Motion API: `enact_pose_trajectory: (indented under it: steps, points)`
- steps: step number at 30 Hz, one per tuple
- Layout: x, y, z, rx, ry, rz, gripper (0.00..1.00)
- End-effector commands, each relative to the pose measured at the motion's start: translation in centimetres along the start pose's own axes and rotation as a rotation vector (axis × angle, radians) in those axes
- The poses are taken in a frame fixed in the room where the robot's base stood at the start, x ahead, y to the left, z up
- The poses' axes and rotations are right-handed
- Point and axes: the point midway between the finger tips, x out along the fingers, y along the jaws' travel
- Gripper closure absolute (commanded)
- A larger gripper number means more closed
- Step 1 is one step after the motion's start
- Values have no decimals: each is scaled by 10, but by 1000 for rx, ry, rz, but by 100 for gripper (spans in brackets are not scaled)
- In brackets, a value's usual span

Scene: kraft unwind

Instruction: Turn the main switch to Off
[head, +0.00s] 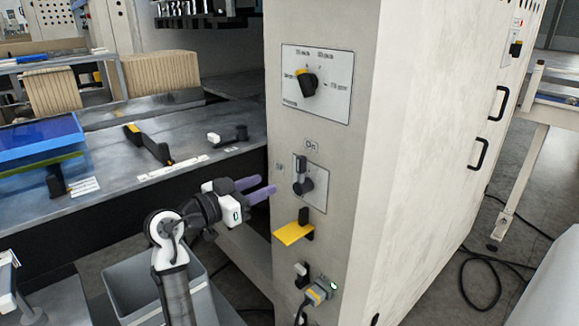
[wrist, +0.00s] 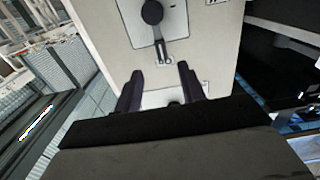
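The main switch (head: 305,184) is a black rotary knob on a light plate on the machine's front. Its lever points up toward the label "On" (head: 311,145). A small label, too small to read, sits left of the plate. In the wrist view the switch (wrist: 153,14) appears upside down, with its lever running down toward the gap between my fingertips. My gripper (head: 267,186) is just left of the switch in the head view, its two purple-grey fingers apart and empty. The fingers (wrist: 161,72) also show apart in the wrist view. I cannot tell whether they touch the lever.
Above is a larger dial (head: 307,85) on a white plate. Below, a yellow handle (head: 293,233) juts out, with a plugged connector (head: 320,291) under it. A steel bench (head: 100,190) lies left, and a grey bin (head: 125,285) stands below. Cable lies on the floor right.

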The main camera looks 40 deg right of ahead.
Motion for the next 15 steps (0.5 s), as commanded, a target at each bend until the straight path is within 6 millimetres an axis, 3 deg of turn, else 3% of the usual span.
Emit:
enact_pose_trajectory:
  steps: [15]
  points:
    - [102, 0, -3, -1, -1, -1, 60]
